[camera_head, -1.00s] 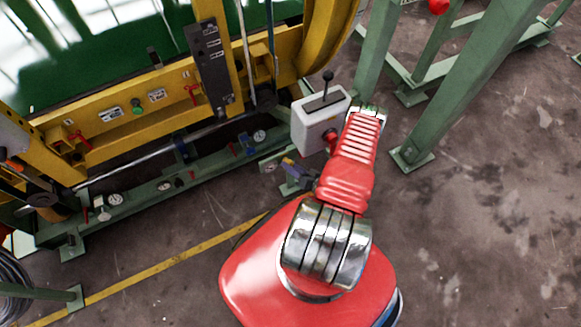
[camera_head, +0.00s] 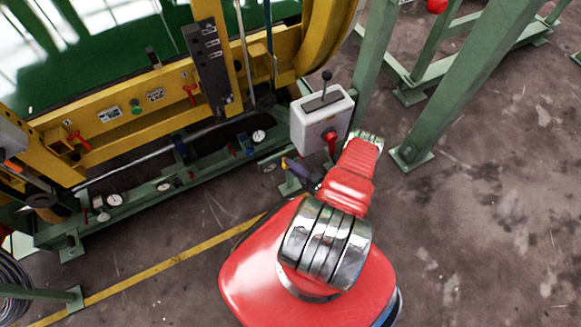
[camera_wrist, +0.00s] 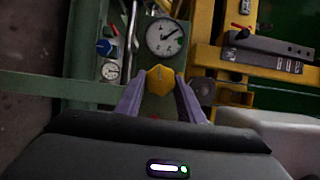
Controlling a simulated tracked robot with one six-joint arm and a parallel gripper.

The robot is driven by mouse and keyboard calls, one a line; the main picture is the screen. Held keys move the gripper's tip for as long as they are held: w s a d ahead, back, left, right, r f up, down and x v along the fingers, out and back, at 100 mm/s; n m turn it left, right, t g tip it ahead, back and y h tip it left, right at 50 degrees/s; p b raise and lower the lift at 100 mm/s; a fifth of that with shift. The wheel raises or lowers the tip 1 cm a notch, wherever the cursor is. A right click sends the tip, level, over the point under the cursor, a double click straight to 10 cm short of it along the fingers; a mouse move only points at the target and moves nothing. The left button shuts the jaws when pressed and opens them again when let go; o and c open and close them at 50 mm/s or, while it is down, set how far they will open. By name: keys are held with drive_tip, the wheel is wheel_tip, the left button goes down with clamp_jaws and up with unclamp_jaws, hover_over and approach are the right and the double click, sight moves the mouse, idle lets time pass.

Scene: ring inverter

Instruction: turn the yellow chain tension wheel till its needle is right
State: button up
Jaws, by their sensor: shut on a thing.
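The yellow chain tension wheel (camera_wrist: 160,79) is a small faceted knob in the middle of the wrist view. My gripper (camera_wrist: 158,84) has its two purple-grey fingers on either side of the wheel, shut on it. Just beyond the wheel is a round white gauge (camera_wrist: 164,37) with a black needle. The needle points to the upper right, and a small green patch shows near the dial's right side.
The grey box (camera_head: 321,121) with a black lever and red knob stands close to my arm. A smaller gauge (camera_wrist: 110,71) and a blue part (camera_wrist: 104,47) sit left of the wheel. Green posts (camera_head: 468,85) stand at right. Open floor (camera_head: 500,250) lies at right.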

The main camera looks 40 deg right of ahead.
drive_tip(key=shift+d+f+m, duration=0.15)
drive_tip(key=shift+m, duration=0.25)
drive_tip(key=o, duration=0.8)
drive_tip(key=shift+s, duration=0.15)
